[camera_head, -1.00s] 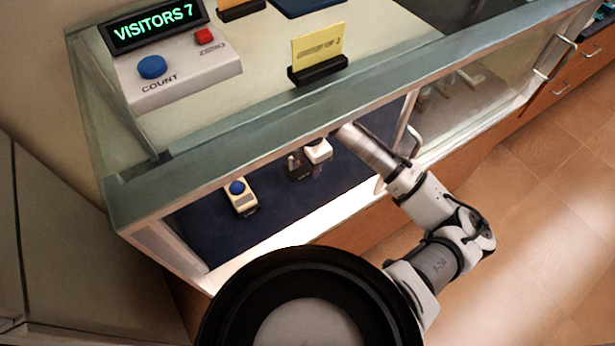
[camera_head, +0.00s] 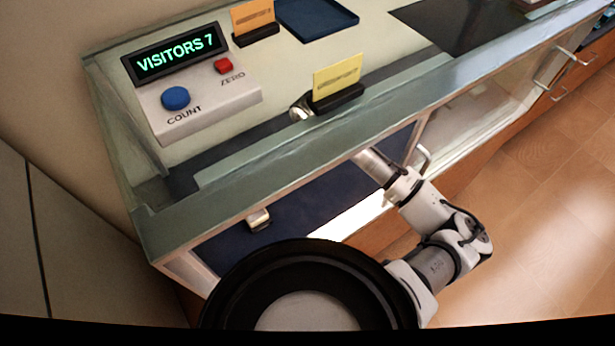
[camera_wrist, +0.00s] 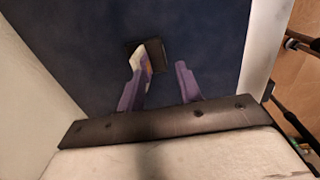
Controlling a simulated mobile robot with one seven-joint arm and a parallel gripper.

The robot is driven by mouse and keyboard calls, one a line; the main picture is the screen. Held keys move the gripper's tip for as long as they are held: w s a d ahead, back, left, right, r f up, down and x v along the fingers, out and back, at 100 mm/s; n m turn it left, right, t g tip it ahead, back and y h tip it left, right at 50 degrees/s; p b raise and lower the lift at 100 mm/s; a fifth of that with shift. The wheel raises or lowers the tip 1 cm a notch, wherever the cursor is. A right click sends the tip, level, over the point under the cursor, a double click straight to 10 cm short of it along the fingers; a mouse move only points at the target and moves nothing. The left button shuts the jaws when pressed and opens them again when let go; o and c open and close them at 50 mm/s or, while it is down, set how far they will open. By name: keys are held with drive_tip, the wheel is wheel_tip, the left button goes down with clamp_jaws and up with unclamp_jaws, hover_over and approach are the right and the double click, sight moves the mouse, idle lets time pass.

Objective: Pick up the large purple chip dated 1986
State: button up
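I cannot make out a purple chip or a 1986 date in either view. In the wrist view, my gripper (camera_wrist: 160,80) has two purple-tinted fingers standing apart over a dark blue case floor (camera_wrist: 90,45). A small dark holder with a pale card (camera_wrist: 139,60) stands just beyond the fingertips, closer to the left finger, which partly covers it. I cannot tell whether they touch. In the head view, my arm reaches into the glass display case (camera_head: 330,150) through its open front; the gripper end is hidden behind the case's frame.
On the case top stand a counter box (camera_head: 205,103) reading VISITORS 7, a yellow card (camera_head: 337,75) in a black stand, an orange card (camera_head: 253,17) and a blue tray (camera_head: 315,17). Wooden floor lies to the right.

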drive_tip(key=shift+g, duration=0.6)
drive_tip(key=f, duration=0.5)
drive_tip(key=shift+s+d+f, duration=0.15)
drive_tip(key=shift+s+f, duration=0.05)
drive_tip(key=c, duration=0.3)
drive_tip(key=shift+w, duration=0.2)
drive_tip(key=shift+c, duration=1.4)
drive_tip(key=shift+s+r, duration=0.35)
drive_tip(key=shift+r, duration=0.3)
clamp_jaws()
drive_tip(key=shift+c, duration=0.5)
unclamp_jaws()
drive_tip(key=shift+w+f, duration=0.2)
drive_tip(key=o, duration=0.7)
drive_tip(key=shift+r, duration=0.15)
